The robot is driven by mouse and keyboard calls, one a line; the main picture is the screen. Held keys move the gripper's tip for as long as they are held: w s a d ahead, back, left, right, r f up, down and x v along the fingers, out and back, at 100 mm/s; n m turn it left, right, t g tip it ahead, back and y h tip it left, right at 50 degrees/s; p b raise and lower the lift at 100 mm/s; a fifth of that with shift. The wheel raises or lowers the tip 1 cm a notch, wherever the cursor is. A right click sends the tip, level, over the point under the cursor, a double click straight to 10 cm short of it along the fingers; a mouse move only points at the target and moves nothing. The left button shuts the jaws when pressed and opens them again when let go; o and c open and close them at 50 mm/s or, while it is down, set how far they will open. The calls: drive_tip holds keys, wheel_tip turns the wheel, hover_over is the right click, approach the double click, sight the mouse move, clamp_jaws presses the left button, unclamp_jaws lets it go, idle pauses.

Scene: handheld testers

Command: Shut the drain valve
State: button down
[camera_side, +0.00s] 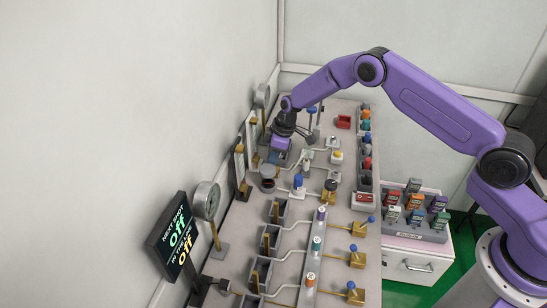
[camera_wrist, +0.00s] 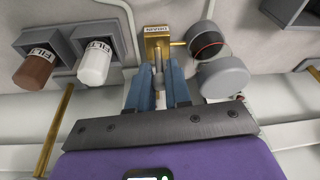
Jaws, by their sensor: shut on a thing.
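A brass valve block (camera_wrist: 154,50) with a small label, upside down and seemingly reading DRAIN, stands at the top middle of the wrist view. A thin handle with a rounded grey end (camera_wrist: 160,84) reaches from it towards me. My gripper (camera_wrist: 159,92) has its two blue fingers on either side of this handle, shut on it. In the side view my gripper (camera_side: 277,156) is low over the far left part of the bench, by the wall. There the fingers and my wrist hide the drain valve, so its handle angle cannot be told.
A dark round cap (camera_wrist: 206,40) and a grey disc (camera_wrist: 223,77) sit close right of the fingers. Brown (camera_wrist: 34,71) and white (camera_wrist: 95,63) FILT plugs are left. Gauges (camera_side: 206,200), a screen (camera_side: 176,238) reading off twice, and brass valves (camera_side: 357,260) line the bench.

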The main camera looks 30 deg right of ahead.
drive_tip(key=shift+s+f, duration=0.15)
drive_tip(key=c, duration=1.1)
unclamp_jaws()
drive_tip(key=v, duration=1.7)
drive_tip(key=shift+r, duration=0.3)
